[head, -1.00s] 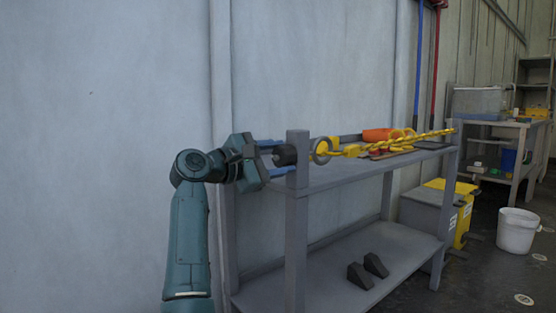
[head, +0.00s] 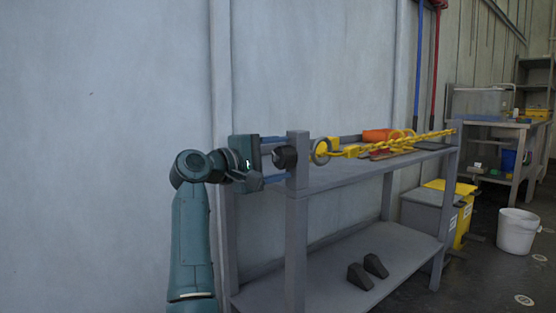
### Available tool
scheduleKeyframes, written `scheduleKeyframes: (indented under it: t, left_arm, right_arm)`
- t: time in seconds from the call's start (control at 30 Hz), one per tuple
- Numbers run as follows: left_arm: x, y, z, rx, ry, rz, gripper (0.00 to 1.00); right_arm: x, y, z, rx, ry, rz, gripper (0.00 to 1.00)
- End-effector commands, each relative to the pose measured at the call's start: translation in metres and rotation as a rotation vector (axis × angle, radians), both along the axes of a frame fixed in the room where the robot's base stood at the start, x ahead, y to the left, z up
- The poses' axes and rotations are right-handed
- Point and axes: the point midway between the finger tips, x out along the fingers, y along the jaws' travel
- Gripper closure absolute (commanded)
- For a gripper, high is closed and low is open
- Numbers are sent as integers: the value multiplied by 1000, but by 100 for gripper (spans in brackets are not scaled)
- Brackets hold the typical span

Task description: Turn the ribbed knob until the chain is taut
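The dark ribbed knob (head: 285,157) sits at the left side of the grey post at the near end of the shelf unit. My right gripper (head: 277,159) has its two blue fingers apart, one above and one below the knob, with a visible gap on each side. A grey ring (head: 321,151) is on the other side of the post. The yellow chain (head: 405,143) runs from near it to the far post, looking nearly straight; any small sag is hard to tell. My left gripper is not in view.
The grey shelf unit (head: 345,178) carries an orange object (head: 380,135) on top and two dark wedges (head: 367,270) below. A bin with a yellow lid (head: 462,215) and a white bucket (head: 517,231) stand at right. A pale wall is behind my arm.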

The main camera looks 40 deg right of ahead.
Motion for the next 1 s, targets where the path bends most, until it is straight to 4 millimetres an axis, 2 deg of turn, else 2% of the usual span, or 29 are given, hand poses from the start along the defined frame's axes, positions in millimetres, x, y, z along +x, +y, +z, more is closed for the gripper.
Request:
scheduleKeyframes:
  t: [0.23,0.8,1.0]
  left_arm:
    - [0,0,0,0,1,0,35]
    - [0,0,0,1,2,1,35]
    - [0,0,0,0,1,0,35]
  right_arm:
    - [1,5,0,0,2,1,40]
    - [7,61,0,-1,2,1,40]
    - [8,70,0,0,3,-1,40]
